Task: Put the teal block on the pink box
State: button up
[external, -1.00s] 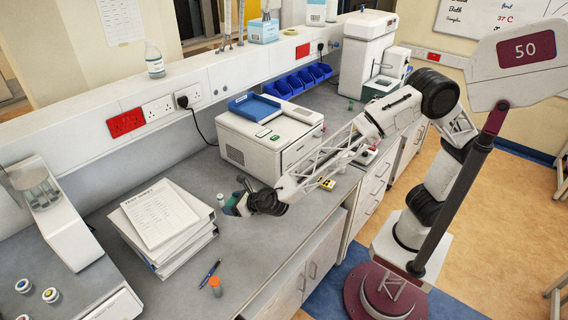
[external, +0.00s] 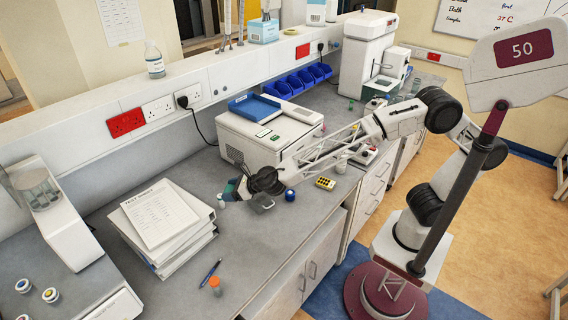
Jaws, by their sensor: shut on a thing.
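My gripper (external: 238,187) is over the bench, left of the white machine's front corner. It is shut on the teal block (external: 230,187), of which only a small part shows at the fingertips. The block appears to be held a little above the bench. The dark wrist hides much of the jaws. I cannot make out a pink box in this view.
A small white vial (external: 221,201) stands close below the gripper.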

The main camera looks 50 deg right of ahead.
jog(key=shift+w+d+r+n+y, duration=0.15)
jog(key=shift+w+d+n+y, duration=0.25)
jog(key=shift+w+d, duration=0.4)
jog(key=shift+w+d+n+g+y, duration=0.2)
jog(key=shift+d+g, duration=0.1)
jog(key=shift+d, duration=0.15)
jog(key=shift+w+d+n+g+y, duration=0.1)
jog(key=shift+d+n+g, duration=0.1)
jog(key=shift+d+g, duration=0.15)
jog(key=shift+d, duration=0.25)
jog(key=shift+r, duration=0.3)
